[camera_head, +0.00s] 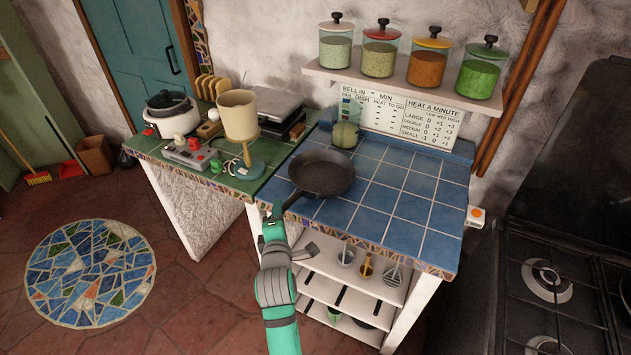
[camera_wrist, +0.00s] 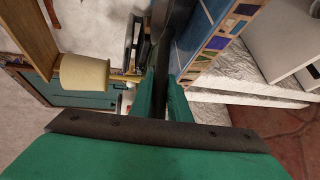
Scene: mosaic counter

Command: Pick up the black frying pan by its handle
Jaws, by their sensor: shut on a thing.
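The black frying pan (camera_head: 321,173) is over the blue tiled counter (camera_head: 414,207), near its left side in the head view. Its handle (camera_head: 290,201) points toward the front left edge. My gripper (camera_head: 275,212) is at the handle's end, at the counter's front edge. In the wrist view my green fingers (camera_wrist: 162,95) are on both sides of the dark handle (camera_wrist: 168,50), shut on it. The pan looks level. I cannot tell whether its base touches the tiles.
A green counter (camera_head: 180,165) at left holds a beige lamp (camera_head: 238,115), a slow cooker (camera_head: 172,113) and a red-grey device (camera_head: 190,152). A green round object (camera_head: 345,134) stands behind the pan. Jars line the shelf (camera_head: 400,84) above. A stove (camera_head: 560,280) is at right. The tiles right of the pan are clear.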

